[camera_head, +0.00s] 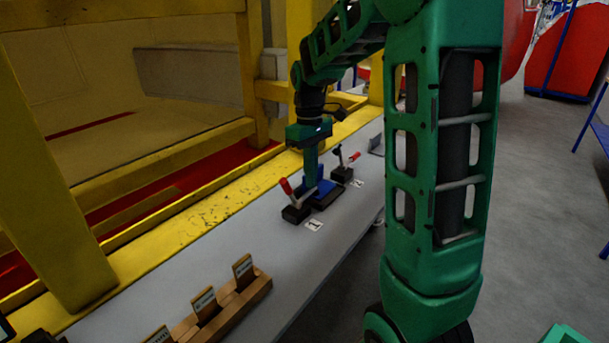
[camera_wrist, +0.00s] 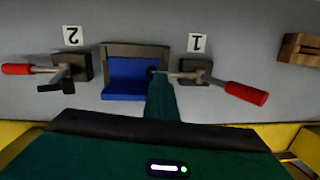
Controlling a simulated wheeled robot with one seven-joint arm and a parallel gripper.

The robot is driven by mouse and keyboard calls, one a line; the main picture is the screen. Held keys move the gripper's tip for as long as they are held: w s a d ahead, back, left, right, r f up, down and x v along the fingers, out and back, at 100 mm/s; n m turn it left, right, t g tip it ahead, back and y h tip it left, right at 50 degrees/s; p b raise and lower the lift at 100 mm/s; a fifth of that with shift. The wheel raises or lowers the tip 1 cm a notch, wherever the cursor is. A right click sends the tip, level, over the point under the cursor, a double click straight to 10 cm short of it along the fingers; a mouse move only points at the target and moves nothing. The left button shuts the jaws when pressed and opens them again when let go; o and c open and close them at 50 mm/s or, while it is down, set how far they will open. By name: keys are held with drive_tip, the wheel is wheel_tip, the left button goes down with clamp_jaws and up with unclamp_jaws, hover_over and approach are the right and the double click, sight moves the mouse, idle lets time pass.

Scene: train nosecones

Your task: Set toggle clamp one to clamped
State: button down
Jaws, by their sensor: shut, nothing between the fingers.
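Toggle clamp one (camera_head: 295,213) stands on the grey bench beside a blue block in a dark holder (camera_head: 326,194). Its red handle (camera_head: 286,187) tilts up and away from the block. In the wrist view, clamp one (camera_wrist: 196,72) is by the card marked 1 (camera_wrist: 197,42), its red handle (camera_wrist: 246,93) points right, and its metal arm reaches toward the blue block (camera_wrist: 127,80). My gripper (camera_head: 311,182) points down, shut and empty. Its fingers (camera_wrist: 156,78) are at the block's clamp-one side, close to the arm's end; contact is unclear.
A second clamp (camera_head: 342,173) with a red handle stands on the block's other side, by the card marked 2 (camera_wrist: 72,35). A wooden rack with cards (camera_head: 235,298) is at the near end of the bench. A yellow frame (camera_head: 180,225) runs along the bench's left side.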

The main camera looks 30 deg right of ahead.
drive_tip(key=shift+t, duration=0.3)
drive_tip(key=w+r, duration=0.1)
drive_tip(key=r, duration=0.1)
drive_tip(key=w+r, duration=0.1)
drive_tip(key=shift+d+r, duration=0.2)
drive_tip(key=shift+r, duration=0.15)
drive_tip(key=w+d+r, duration=0.2)
drive_tip(key=d+r, duration=0.4)
drive_tip(key=shift+d, duration=0.3)
